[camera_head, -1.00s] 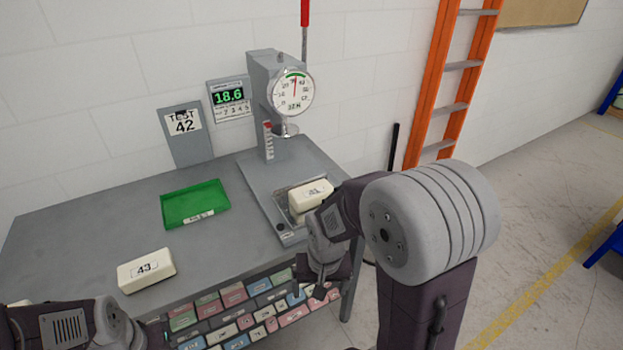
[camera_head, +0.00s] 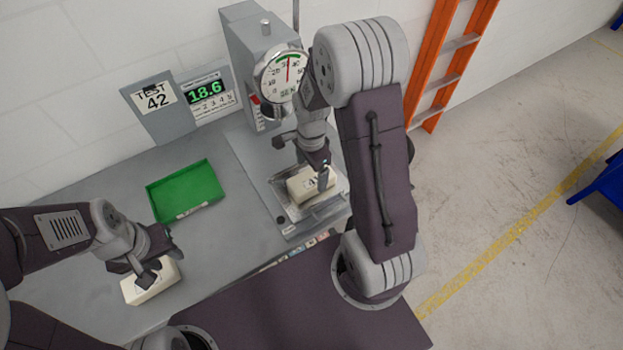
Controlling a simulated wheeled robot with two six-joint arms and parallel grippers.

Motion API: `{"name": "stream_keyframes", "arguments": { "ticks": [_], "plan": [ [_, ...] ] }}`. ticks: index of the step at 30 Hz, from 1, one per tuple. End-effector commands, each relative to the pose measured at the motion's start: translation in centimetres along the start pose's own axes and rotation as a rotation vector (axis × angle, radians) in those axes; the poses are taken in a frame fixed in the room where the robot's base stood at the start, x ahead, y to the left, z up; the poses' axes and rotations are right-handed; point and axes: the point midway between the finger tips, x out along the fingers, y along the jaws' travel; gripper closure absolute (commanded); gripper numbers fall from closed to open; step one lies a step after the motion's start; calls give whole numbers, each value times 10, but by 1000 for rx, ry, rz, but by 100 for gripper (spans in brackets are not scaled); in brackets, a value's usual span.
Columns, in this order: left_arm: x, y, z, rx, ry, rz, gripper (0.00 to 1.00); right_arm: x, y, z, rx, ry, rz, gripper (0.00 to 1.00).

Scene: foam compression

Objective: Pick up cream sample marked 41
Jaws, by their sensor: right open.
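A cream sample block (camera_head: 302,188) lies on the plate of the press. Its label is partly covered and I can read only a "4". My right gripper (camera_head: 303,163) is open just above this block, with one finger in front of the label; I cannot tell whether it touches. A second cream block (camera_head: 152,288) lies on the table at the lower left. My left gripper (camera_head: 158,264) is over this block and hides its label. I cannot tell whether the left fingers touch or hold it.
The press (camera_head: 250,60) with its round dial (camera_head: 284,76) stands close behind my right gripper. A green tray (camera_head: 186,192) sits between the blocks. A "TEST 42" sign (camera_head: 156,98) and an 18.6 display (camera_head: 207,92) stand at the back. Grey table (camera_head: 90,195) is bare left of the tray.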

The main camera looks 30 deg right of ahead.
Motion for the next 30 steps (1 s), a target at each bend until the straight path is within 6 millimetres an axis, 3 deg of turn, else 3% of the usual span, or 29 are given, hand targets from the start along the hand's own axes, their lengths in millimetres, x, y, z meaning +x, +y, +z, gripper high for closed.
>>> {"name": "stream_keyframes", "arguments": {
  "ticks": [5, 12, 20, 27, 30],
  "plan": [
    [-3, 0, -1, 0, 0, 0, 64, 8, 1, 1, -1, -1, 3, 11],
    [-11, 0, -2, 0, 1, 0, 64, 49, 3, 3, -1, 0, 3, 11],
    [-10, 0, -2, 0, 1, 0, 64, 55, 2, 3, -1, 1, -1, 11],
    [-10, 0, -2, 0, 1, 0, 64, 54, 2, 3, -1, 1, -1, 74],
    [-10, 0, -2, 0, 1, 0, 64, 54, 2, 3, -1, 1, -1, 81]
  ]
}}
